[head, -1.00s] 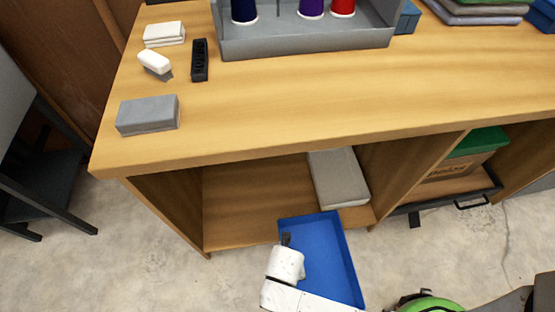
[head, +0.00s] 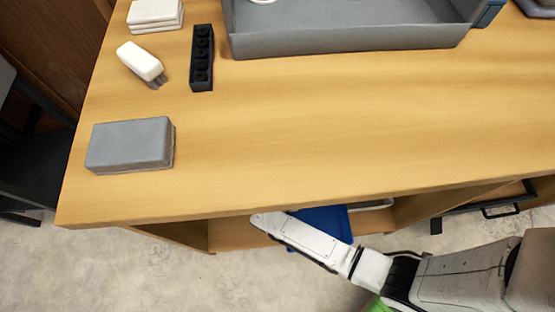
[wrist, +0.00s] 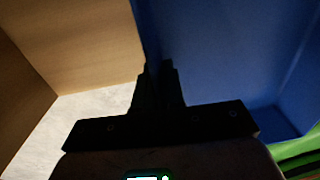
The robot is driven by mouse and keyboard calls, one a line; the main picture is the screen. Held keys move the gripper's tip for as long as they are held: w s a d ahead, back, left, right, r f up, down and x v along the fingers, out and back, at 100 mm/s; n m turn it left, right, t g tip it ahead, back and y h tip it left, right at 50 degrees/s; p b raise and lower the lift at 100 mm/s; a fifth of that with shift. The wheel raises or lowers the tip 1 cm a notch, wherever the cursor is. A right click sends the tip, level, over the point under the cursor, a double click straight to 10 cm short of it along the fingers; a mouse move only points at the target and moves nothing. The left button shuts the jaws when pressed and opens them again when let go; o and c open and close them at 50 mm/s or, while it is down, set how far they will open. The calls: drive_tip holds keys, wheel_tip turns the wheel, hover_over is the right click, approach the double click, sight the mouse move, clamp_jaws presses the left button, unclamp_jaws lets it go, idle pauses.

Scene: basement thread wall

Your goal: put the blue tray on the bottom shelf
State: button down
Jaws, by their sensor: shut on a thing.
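The blue tray (head: 328,222) shows partly in the head view, below the table's front edge at the opening of the bottom shelf (head: 240,234). The tabletop and my arm hide most of it. In the wrist view the tray (wrist: 225,50) fills the right side, close up. My gripper (wrist: 158,68) is dark there and shut on the tray's left wall. A wooden shelf panel (wrist: 75,40) stands to the left of the tray in the wrist view.
On the tabletop (head: 300,130) are a grey box (head: 130,145), a black strip (head: 202,60), a white brush-like piece (head: 140,62), folded white cloths (head: 155,14) and a grey open bin (head: 345,42). A dark drawer handle (head: 500,210) juts out at right. The tabletop overhangs the shelf.

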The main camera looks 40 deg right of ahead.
drive_tip(key=w+d+f+b, duration=0.1)
drive_tip(key=w+f, duration=0.1)
drive_tip(key=w+f+b, duration=0.2)
drive_tip(key=w+d+f+b, duration=0.1)
drive_tip(key=f, duration=0.1)
drive_tip(key=shift+w+d+f, duration=0.2)
drive_tip(key=shift+w+d, duration=0.1)
drive_tip(key=shift+w, duration=0.1)
drive_tip(key=shift+w+d+f+b, duration=0.1)
drive_tip(key=shift+w+f+b, duration=0.1)
drive_tip(key=shift+f+b, duration=1.25)
drive_tip(key=shift+f, duration=0.3)
drive_tip(key=shift+f, duration=0.15)
drive_tip(key=c, duration=1.2)
unclamp_jaws()
drive_tip(key=shift+c, duration=0.2)
